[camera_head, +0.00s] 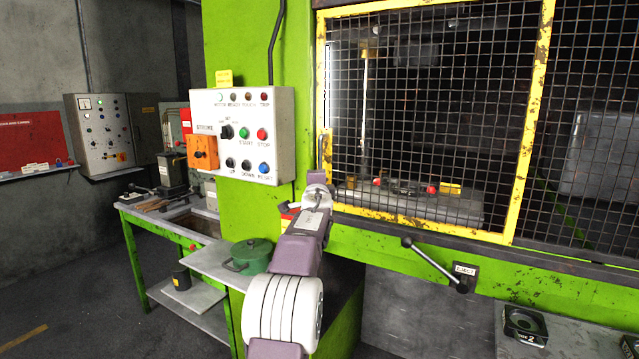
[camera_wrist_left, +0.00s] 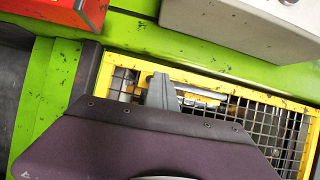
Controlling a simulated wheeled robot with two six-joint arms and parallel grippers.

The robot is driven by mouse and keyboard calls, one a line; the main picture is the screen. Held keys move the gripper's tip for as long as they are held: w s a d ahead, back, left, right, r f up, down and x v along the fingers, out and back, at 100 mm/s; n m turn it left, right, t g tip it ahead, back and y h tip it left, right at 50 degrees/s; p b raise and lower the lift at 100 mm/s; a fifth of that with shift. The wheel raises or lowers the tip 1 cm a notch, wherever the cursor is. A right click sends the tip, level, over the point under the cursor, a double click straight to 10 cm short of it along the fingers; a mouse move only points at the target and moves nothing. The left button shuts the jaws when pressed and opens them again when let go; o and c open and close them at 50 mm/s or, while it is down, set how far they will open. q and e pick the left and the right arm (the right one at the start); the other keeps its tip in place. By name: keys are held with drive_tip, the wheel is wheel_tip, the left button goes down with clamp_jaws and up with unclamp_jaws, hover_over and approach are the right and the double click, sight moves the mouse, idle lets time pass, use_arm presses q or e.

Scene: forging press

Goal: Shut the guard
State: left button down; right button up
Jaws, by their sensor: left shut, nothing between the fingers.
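The guard is a yellow-framed wire mesh panel (camera_head: 528,130) in front of the dark press opening. Its mesh spans the space between its left and right posts, and a yellow handle-like piece (camera_head: 325,150) is on its left post. The guard's yellow frame also shows in the left wrist view (camera_wrist_left: 230,82). My left gripper (camera_head: 318,176) is at the guard's lower left corner, close to the left post. In the left wrist view its grey fingers (camera_wrist_left: 161,90) are together and empty, in front of the mesh. I cannot tell whether they touch the frame. My right gripper is out of view.
A white control box (camera_head: 235,135) with an orange switch (camera_head: 202,152) is left of the guard. A lever (camera_head: 435,265) sticks out below the guard. A green pot (camera_head: 250,255) stands on a side shelf. A second mesh area (camera_head: 595,130) lies to the right.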

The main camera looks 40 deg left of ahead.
use_arm(q)
drive_tip(key=shift+w+d+f, duration=0.1)
drive_tip(key=shift+d+f, duration=0.05)
drive_tip(key=shift+f, duration=0.05)
drive_tip(key=b+v, duration=0.4)
drive_tip(key=v, duration=0.5)
